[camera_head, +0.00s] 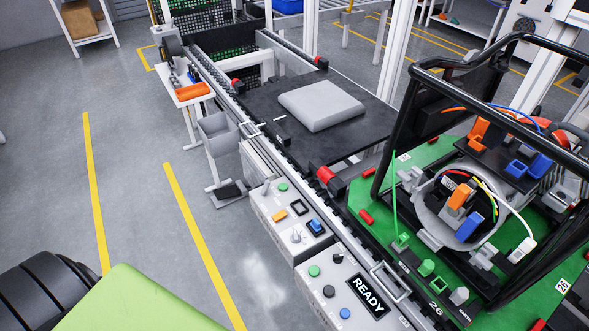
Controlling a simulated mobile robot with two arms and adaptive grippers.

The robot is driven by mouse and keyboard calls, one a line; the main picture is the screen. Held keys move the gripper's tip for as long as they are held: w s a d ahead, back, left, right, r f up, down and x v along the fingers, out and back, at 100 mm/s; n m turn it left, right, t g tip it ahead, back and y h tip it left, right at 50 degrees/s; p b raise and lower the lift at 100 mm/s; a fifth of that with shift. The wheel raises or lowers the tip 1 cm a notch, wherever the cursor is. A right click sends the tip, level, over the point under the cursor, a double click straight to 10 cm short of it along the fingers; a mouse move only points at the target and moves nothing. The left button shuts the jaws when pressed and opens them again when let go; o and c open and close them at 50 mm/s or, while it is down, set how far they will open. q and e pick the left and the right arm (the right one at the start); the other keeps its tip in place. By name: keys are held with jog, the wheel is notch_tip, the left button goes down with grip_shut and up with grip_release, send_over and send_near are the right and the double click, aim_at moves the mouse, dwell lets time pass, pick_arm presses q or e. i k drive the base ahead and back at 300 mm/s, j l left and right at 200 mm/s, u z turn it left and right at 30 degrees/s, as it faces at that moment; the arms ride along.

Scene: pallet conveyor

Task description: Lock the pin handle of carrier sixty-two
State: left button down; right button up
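A green carrier (415,172) stands on the conveyor at the right, inside a black tube frame. Its labels (562,286) read 26; I see no label reading 62. On it sit a round grey fixture (428,215) with an orange handle (461,196) and a blue handle (469,226), plus coloured wires. Which part is a pin handle I cannot tell. A black plate (262,103) with a grey block (321,105) lies further back; no number is readable there. Neither gripper is in view.
A control box with a READY display (367,297) and another box with buttons (285,213) line the conveyor's near side. The floor (140,190) at left is open, with yellow lines.

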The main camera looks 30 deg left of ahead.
aim_at(256, 128)
jog(key=j+z, duration=0.2)
jog(key=j, duration=1.85)
jog(key=i, duration=0.05)
